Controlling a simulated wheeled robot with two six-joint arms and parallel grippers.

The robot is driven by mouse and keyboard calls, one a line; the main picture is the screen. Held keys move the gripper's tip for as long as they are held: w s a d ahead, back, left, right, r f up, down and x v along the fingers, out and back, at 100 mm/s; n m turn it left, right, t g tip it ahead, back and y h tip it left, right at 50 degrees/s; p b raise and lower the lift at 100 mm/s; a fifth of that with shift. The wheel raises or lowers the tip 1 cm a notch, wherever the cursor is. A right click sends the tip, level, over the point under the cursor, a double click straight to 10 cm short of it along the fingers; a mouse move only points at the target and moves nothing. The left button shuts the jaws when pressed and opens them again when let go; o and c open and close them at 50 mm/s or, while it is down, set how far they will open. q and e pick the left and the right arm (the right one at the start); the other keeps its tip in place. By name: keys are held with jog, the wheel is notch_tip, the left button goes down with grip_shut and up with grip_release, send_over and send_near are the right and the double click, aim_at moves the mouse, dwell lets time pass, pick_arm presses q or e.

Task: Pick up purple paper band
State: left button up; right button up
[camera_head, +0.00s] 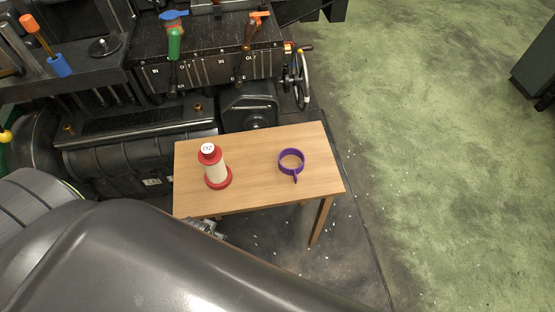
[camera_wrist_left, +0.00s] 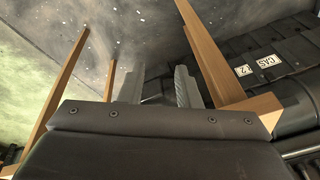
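The purple paper band (camera_head: 303,162) lies on the right half of a small wooden table (camera_head: 250,180). It is a ring with a short tail pointing toward the table's front edge. It does not show in the left wrist view. My left gripper (camera_head: 208,229) shows only partly, low at the table's front left edge and well to the left of the band, with my grey arm hiding the rest. In the left wrist view its two fingers (camera_wrist_left: 153,70) are spread apart with nothing between them, among the table legs. My right gripper is not in view.
A red and cream spool-like object (camera_head: 215,173) with a white-labelled top stands on the table's left half. Black machinery (camera_head: 200,60) with levers and a handwheel (camera_head: 300,80) lies behind the table. A table leg (camera_wrist_left: 215,60) is close beside the left fingers. Green floor at right is open.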

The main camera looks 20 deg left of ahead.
pick_arm(q)
notch_tip(320, 180, up, 9)
jog(key=w, duration=0.2)
jog(key=w+d+r+n, duration=0.1)
jog(key=w+d, duration=0.1)
jog(key=w, duration=0.3)
jog(key=w+d+r+n+p, duration=0.1)
jog(key=w+d+r, duration=0.1)
jog(key=w, duration=0.3)
jog(key=w+d+r+n+g+h, duration=0.1)
jog(key=w+d, duration=0.2)
jog(key=w, duration=0.1)
jog(key=shift+w+d+r+n, duration=0.15)
jog(key=shift+w+d+n, duration=0.25)
jog(key=w+d+r+n+g, duration=0.1)
jog(key=w+d+r+n, duration=0.1)
jog(key=w+d+r, duration=0.7)
send_over(295, 175)
jog(key=shift+g, duration=0.3)
notch_tip(295, 175, down, 10)
jog(key=shift+w+f, duration=0.1)
jog(key=shift+d+f, duration=0.15)
jog(key=shift+f, duration=2.45)
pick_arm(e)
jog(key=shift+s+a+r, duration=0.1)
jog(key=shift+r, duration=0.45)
